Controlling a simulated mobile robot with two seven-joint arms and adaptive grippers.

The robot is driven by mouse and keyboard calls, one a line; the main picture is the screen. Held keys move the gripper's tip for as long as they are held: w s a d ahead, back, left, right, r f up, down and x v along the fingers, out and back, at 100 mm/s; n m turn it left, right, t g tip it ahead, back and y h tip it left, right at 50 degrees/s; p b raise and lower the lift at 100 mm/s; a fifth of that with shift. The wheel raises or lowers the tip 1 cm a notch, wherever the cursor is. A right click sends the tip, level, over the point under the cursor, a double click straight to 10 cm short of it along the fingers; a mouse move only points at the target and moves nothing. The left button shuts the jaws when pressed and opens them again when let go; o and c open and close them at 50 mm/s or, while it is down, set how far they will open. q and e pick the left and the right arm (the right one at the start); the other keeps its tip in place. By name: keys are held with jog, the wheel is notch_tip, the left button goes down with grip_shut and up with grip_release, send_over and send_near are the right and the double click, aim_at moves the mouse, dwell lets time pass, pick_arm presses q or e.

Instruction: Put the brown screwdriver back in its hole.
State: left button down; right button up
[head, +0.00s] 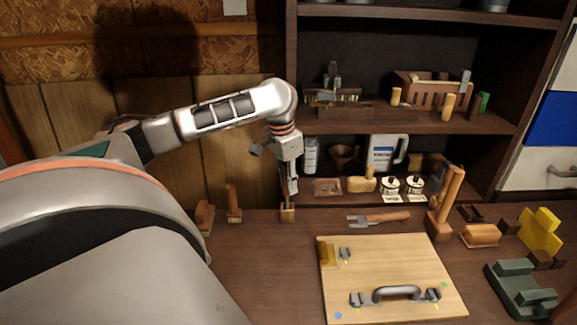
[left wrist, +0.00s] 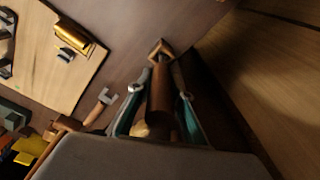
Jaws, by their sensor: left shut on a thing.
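My left gripper (head: 290,190) points down at the back of the bench and is shut on the brown screwdriver. The screwdriver (left wrist: 159,92) shows in the left wrist view as a brown handle between the two fingers; in the head view the fingers mostly hide it. A small wooden block (head: 287,215) stands on the bench straight below the gripper. It also shows in the left wrist view (left wrist: 161,47), just beyond the far end of the handle. I cannot tell whether the screwdriver's tip is inside the block's hole or only above it. My right gripper is not in view.
Wooden tools (head: 234,203) stand left of the block. A tool with a wooden handle (head: 388,217) lies to its right. A light wooden board (head: 400,265) with metal fittings lies in front. A dark shelf (head: 425,122) with goods rises behind; a green vise-like object (head: 520,290) sits at right.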

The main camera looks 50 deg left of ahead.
aim_at(284, 164)
pick_arm(q)
jog(key=shift+f, duration=1.3)
jog(key=c, duration=1.8)
grip_release()
jog(key=shift+o, duration=0.2)
jog(key=shift+r, duration=0.1)
jog(key=r, duration=0.4)
jog(key=s+r, duration=0.1)
jog(key=r, duration=0.6)
jog(key=shift+s+a+r, duration=0.15)
jog(key=shift+s+r, duration=0.1)
jog(key=shift+r, duration=0.1)
jog(key=shift+s, duration=0.1)
